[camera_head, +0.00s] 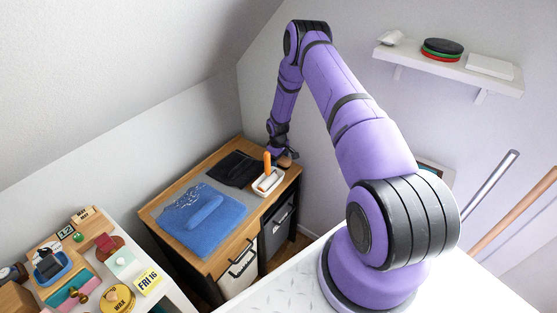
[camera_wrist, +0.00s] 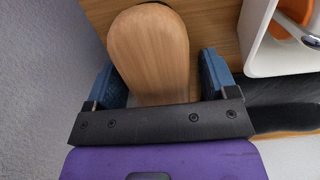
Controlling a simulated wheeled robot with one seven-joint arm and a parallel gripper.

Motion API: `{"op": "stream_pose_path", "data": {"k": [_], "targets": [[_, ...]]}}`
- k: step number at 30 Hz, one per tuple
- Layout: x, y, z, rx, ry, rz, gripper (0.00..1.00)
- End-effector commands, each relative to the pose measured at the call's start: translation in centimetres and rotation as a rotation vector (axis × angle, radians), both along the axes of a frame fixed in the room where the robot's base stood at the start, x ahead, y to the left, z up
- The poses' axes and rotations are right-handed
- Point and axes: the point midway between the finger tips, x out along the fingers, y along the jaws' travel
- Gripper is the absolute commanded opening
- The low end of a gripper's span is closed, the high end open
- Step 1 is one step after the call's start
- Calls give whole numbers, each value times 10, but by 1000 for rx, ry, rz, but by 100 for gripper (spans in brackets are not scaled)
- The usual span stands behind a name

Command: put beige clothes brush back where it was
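The beige clothes brush (camera_wrist: 148,50), with a smooth wooden back and a rounded end, shows in the wrist view over the brown wooden tabletop. My gripper (camera_wrist: 160,75) has its two blue fingers apart, one on each side of the brush. A narrow gap shows between the brush and the right finger; the left finger overlaps its edge in the picture, so contact there is unclear. The brush's near end is hidden behind the dark gripper body. In the head view my gripper (camera_head: 281,152) is at the back right corner of the wooden cabinet (camera_head: 222,262), and the brush (camera_head: 287,162) is barely visible beside it.
A white tray (camera_wrist: 257,40) with orange-handled items stands close right of the gripper; the tray (camera_head: 262,190) also shows in the head view. Folded blue clothes (camera_head: 205,222) and black cloth (camera_head: 234,168) lie on the cabinet. A wall (camera_head: 257,108) rises close behind.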

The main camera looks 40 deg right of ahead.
Motion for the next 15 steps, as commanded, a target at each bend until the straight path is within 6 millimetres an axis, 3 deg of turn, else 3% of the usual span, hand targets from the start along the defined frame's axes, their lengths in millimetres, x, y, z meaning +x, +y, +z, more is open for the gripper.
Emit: {"op": "stream_pose_path", "data": {"k": [8,15], "targets": [[0,0,2,0,0,0,78],[1,0,31,-1,-3,0,78]]}}
